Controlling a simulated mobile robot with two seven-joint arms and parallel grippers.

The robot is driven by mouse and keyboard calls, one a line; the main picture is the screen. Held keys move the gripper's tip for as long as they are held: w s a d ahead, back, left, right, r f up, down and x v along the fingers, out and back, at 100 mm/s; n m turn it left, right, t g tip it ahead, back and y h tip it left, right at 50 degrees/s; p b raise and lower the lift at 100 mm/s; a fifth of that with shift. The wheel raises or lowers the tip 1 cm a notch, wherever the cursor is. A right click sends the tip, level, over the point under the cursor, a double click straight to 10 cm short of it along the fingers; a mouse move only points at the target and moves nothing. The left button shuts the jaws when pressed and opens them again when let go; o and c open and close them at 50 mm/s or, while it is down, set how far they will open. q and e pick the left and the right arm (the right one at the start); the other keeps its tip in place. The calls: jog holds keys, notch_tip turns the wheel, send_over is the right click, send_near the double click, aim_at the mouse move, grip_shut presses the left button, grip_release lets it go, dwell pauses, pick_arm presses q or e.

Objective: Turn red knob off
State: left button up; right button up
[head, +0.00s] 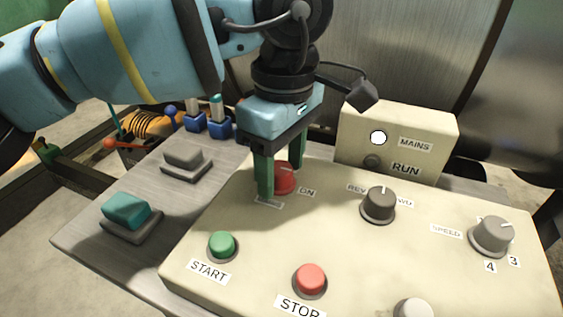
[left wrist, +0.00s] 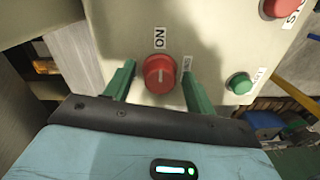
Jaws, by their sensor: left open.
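The red knob (head: 286,178) sits on the cream control panel (head: 330,222), partly hidden by a finger in the head view. In the left wrist view the red knob (left wrist: 159,73) shows whole, with an ON label beside it and a second label partly hidden by a finger. A pale line on the knob points toward the ON label. My left gripper (head: 279,184) is open, its green fingers pointing down at the panel. In the left wrist view the fingers (left wrist: 157,85) stand on both sides of the knob, with gaps. My right gripper is not in view.
A green START button (head: 222,245) and red STOP button (head: 310,279) stand nearer on the panel. Dark REV/FWD knob (head: 379,205) and grey SPEED knob (head: 492,236) are to the right. The raised MAINS/RUN box (head: 397,135) is behind. Rocker switches (head: 127,211) lie left.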

pick_arm(q)
jog(key=shift+c, duration=0.8)
jog(key=c, duration=0.8)
